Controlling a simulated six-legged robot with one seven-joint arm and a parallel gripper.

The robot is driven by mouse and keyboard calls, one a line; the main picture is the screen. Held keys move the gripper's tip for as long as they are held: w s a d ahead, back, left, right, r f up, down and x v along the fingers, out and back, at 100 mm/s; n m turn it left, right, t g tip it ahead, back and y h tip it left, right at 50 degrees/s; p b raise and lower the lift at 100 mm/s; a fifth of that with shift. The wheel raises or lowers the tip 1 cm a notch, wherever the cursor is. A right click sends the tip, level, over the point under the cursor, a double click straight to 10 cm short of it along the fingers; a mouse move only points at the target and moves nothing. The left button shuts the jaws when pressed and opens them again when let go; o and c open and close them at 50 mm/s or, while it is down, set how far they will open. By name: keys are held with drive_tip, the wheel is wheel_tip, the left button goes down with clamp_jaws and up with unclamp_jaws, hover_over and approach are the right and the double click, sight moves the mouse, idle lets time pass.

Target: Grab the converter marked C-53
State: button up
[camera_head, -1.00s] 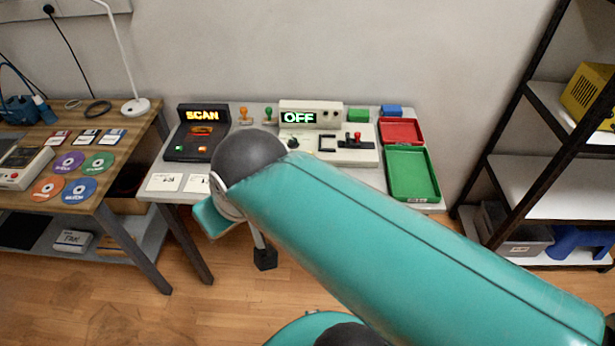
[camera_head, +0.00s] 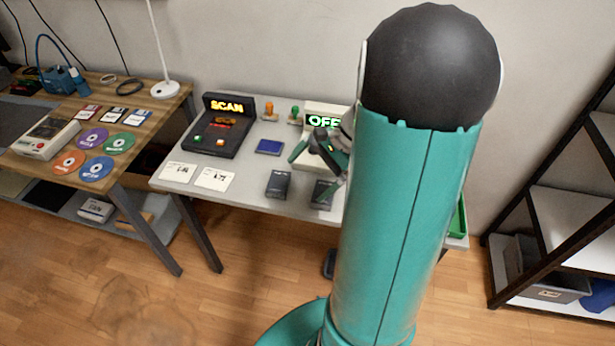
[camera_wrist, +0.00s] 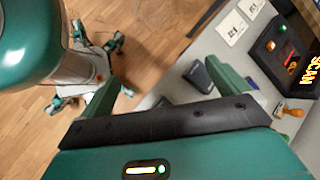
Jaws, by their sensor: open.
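A dark box (camera_wrist: 198,77) shows just beside the right finger in that view. My arm hides the right part of the table.
A black SCAN console (camera_head: 222,125), a blue box (camera_head: 270,147), white cards (camera_head: 214,179) and an orange-handled stamp (camera_head: 269,111) share the table. A console with an OFF display (camera_head: 324,121) stands behind my gripper. A wooden table (camera_head: 150,104) is left, a shelf (camera_head: 560,235) right.

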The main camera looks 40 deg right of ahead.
drive_tip(key=s+d+f+m+t+y, duration=0.1)
drive_tip(key=s+d+f+m+t, duration=0.25)
drive_tip(key=d+f+m, duration=0.55)
drive_tip(key=m+t, duration=0.2)
drive_tip(key=t, duration=0.2)
approach(319, 191)
drive_tip(key=w+f, duration=0.1)
drive_tip(key=w+a+f, duration=0.1)
drive_tip(key=shift+w+a+f, duration=0.2)
drive_tip(key=shift+a+f, duration=0.1)
drive_tip(key=shift+f, duration=0.05)
drive_tip(key=shift+x, duration=2.7)
drive_tip(key=shift+a+r, duration=0.1)
drive_tip(key=c, duration=1.1)
drive_tip(key=shift+r, duration=0.15)
drive_tip(key=shift+r, duration=0.55)
drive_tip(key=s+a+r, duration=0.3)
drive_tip(key=r, duration=0.1)
drive_tip(key=s+a+r, duration=0.2)
drive_tip(key=a+r, duration=0.1)
drive_tip(key=a, duration=0.1)
drive_tip(key=s+a+r, duration=0.3)
drive_tip(key=a+r, duration=0.1)
drive_tip(key=shift+s+r, duration=0.35)
